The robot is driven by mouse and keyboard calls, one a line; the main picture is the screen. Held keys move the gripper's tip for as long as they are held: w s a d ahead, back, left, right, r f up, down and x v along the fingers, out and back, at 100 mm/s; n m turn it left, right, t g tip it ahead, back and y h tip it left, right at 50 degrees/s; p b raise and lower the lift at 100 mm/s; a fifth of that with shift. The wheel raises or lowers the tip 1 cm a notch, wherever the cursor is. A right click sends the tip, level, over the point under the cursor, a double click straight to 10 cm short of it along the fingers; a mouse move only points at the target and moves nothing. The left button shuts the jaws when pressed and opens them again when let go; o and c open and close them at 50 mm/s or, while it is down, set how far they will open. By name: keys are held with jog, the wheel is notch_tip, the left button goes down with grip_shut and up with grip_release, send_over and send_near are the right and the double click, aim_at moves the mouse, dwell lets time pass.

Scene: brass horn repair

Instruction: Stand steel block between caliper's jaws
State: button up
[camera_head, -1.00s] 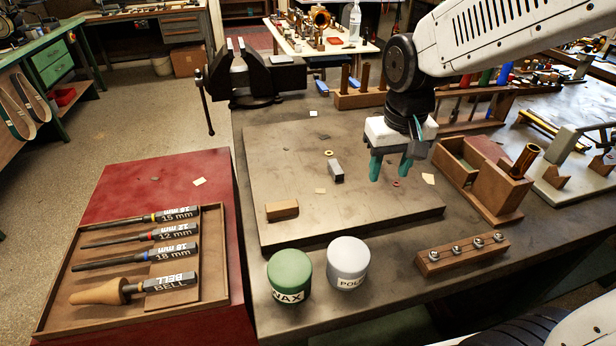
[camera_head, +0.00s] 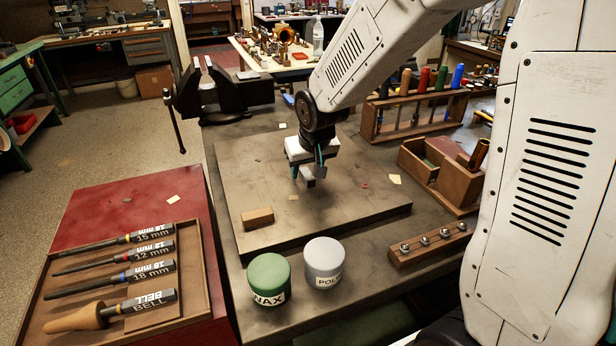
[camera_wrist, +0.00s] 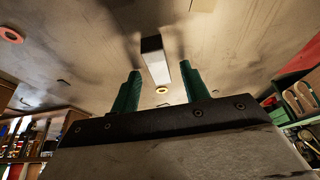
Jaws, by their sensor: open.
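The steel block (camera_wrist: 156,62) is a small grey bar on the wooden board (camera_head: 350,222). In the wrist view it lies between and beyond my fingertips, with its pale face toward the camera. My gripper (camera_head: 307,168) points down low over the middle of the board. Its teal fingers, also in the wrist view (camera_wrist: 160,72), are open on either side of the block, with gaps showing. In the head view my gripper largely covers the block. I cannot make out the caliper in either current view.
A wooden block (camera_head: 257,217) lies near the board's front left. A wax jar (camera_head: 269,278) and a polish jar (camera_head: 324,263) stand in front. A tool tray (camera_head: 205,285) is left, a vise (camera_head: 222,92) behind, a wooden box (camera_head: 440,175) right.

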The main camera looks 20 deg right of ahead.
jog(key=shift+f, duration=0.15)
grip_shut()
